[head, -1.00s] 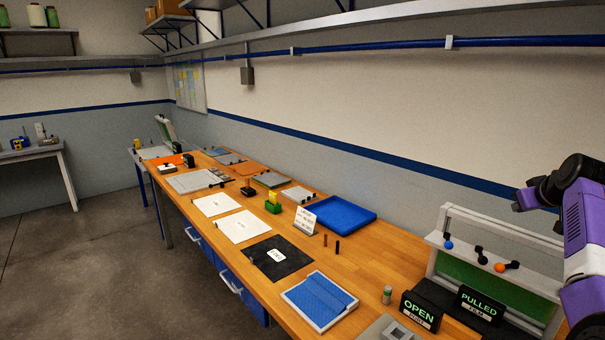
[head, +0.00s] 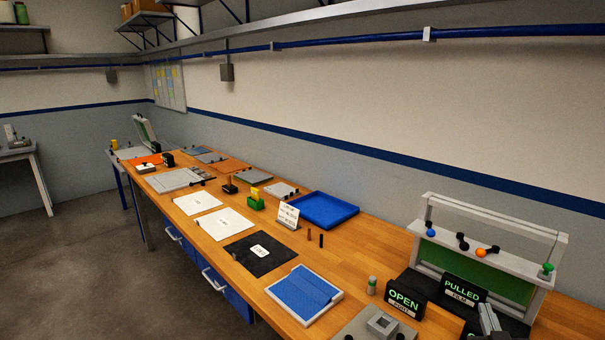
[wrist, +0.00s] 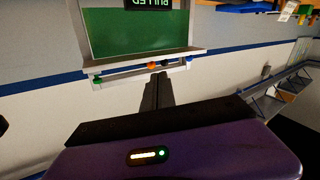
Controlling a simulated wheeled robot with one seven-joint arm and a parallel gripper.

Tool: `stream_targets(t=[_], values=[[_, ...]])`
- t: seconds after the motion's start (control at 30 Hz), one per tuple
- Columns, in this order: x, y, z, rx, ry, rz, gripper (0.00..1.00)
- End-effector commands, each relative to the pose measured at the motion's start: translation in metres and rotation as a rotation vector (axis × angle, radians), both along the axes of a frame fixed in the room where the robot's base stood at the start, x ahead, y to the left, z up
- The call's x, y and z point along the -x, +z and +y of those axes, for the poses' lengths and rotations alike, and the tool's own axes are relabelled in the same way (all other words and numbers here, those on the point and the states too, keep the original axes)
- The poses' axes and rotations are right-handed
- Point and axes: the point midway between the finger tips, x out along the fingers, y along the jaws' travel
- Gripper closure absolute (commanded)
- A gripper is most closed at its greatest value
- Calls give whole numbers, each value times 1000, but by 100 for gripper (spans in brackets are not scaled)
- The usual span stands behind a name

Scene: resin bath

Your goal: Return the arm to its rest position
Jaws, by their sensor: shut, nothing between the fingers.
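My gripper (wrist: 158,88) shows in the wrist view as two dark fingers close together, shut and empty. The purple wrist body lies below them. The fingers point towards the rack with the green panel (wrist: 135,32), which appears upside down there; I see no contact. In the head view the purple arm is out of the picture. A grey piece (head: 489,319) shows at the lower right edge beside the signs; I cannot tell if it is part of my arm.
The wooden bench (head: 350,259) runs along the wall. The green-panel rack (head: 470,262) with coloured knobs, the OPEN sign (head: 404,300) and the PULLED sign (head: 463,290) stand at its right. A blue tray (head: 323,210) and several mats lie further left. The floor (head: 70,250) is clear.

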Motion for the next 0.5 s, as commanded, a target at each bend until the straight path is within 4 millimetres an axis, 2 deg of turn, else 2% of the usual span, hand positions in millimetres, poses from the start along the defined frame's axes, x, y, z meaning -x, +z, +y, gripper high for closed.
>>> stream_targets(t=[0.03,0.2,0.5], values=[[19,-11,16,0,19,-10,100],[79,-25,63,-12,79,-63,100],[189,-31,138,-61,192,-114,100]])
